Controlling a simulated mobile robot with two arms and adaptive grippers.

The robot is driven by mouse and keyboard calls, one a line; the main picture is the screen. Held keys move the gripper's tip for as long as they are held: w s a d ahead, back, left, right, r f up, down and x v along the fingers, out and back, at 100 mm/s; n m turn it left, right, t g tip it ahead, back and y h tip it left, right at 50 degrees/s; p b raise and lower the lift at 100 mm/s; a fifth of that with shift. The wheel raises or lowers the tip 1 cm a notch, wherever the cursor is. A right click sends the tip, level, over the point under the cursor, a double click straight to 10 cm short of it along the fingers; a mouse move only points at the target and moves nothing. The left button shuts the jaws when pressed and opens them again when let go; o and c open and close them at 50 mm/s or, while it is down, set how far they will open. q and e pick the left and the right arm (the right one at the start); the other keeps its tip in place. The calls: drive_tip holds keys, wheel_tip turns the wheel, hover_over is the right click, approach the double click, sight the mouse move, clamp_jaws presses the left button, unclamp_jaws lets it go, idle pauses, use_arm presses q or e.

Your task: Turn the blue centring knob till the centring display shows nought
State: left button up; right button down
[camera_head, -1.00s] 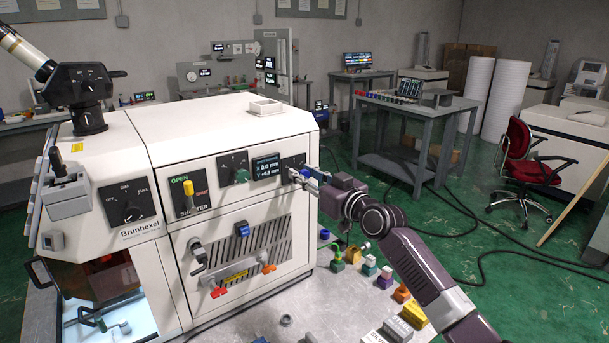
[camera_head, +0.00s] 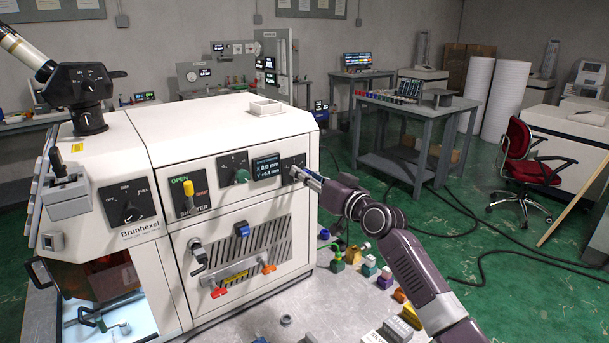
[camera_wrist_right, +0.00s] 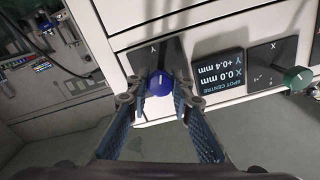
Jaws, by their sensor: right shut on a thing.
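The blue centring knob (camera_wrist_right: 160,83) sits on a dark panel marked Y in the right wrist view. My right gripper (camera_wrist_right: 160,92) is shut on it, one finger on each side. In the head view my right gripper (camera_head: 302,174) reaches the knob's panel (camera_head: 292,162) from the right and largely hides the knob. The centring display (camera_head: 266,168) is left of this panel. It also shows upside down in the wrist view (camera_wrist_right: 219,72), reading X 0.0 mm and Y +0.4 mm. My left gripper is not in view.
A green knob (camera_head: 241,176) marked X is left of the display. The yellow shutter lever (camera_head: 188,190) is further left on the white machine (camera_head: 215,130). Several small coloured parts lie on the metal surface (camera_head: 245,320) below my right arm.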

drive_tip(key=m+p, duration=0.1)
drive_tip(key=m, duration=0.4)
drive_tip(key=shift+f, duration=0.1)
idle(0.4)
drive_tip(key=c, duration=1.7)
unclamp_jaws()
drive_tip(key=shift+d, duration=0.1)
drive_tip(key=v, duration=1.2)
